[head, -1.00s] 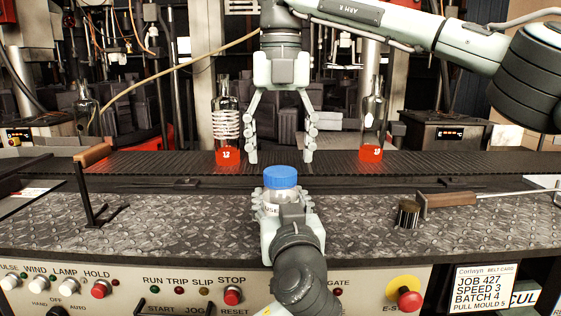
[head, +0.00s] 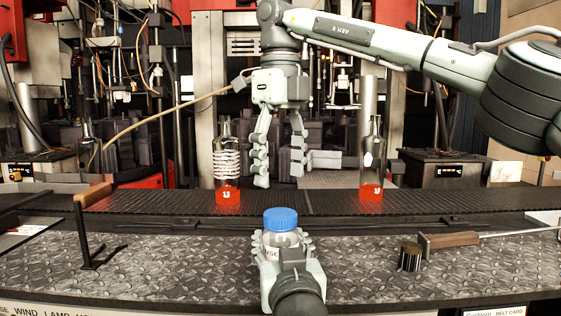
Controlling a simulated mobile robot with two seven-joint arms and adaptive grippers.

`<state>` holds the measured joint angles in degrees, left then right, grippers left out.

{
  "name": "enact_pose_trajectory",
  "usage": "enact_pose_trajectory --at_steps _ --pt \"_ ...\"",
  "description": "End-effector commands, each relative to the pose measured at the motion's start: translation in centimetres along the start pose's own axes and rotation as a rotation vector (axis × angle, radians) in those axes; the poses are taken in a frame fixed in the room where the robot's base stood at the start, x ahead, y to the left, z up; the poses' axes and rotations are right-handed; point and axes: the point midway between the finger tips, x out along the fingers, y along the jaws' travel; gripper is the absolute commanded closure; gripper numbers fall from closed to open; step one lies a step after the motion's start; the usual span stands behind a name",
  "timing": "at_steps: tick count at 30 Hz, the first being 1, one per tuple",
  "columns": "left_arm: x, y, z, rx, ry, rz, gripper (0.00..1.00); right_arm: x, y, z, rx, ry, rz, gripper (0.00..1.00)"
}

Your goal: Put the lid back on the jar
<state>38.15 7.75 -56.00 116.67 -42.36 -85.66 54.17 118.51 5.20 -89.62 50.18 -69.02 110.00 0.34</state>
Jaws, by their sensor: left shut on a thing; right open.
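The jar (head: 272,251) is a small clear vessel with a label, upright in my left gripper (head: 283,246), which is shut around its body at the front of the plate. The blue lid (head: 281,219) sits on top of the jar and looks level; whether it is screwed tight I cannot tell. My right gripper (head: 280,178) is open and empty, pointing down above and behind the lid, with a clear gap between them. The jar's lower part is hidden by the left gripper.
Two clear bottles with red bases, one left (head: 227,165) and one right (head: 372,150), stand on the dark conveyor (head: 310,203). A wooden-handled lever (head: 88,225) stands left.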

Motion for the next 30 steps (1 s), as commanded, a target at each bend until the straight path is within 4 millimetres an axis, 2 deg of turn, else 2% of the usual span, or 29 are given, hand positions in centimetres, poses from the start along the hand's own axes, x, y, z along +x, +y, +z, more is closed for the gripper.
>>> enact_pose_trajectory --at_steps 3,7,20,25,30 --pt "0.0 0.0 0.0 0.001 -0.001 0.000 1.00 -0.7 0.1 0.0 -0.177 -0.001 -0.002 0.34" --pt "0.0 0.0 0.0 0.001 -0.001 0.000 1.00 -1.0 0.1 0.0 -0.294 -0.001 -0.001 0.34" --pt "0.0 0.0 0.0 0.000 -0.001 0.000 1.00 -1.0 0.1 0.0 -0.333 -0.001 -0.001 0.34" --pt "0.0 0.0 0.0 0.000 -0.001 0.000 1.00 0.5 -0.1 -0.1 -0.333 0.000 -0.001 0.34" --pt "0.0 0.0 0.0 0.000 -0.001 0.000 1.00 3.2 0.0 -0.1 -0.333 0.000 0.000 0.34"
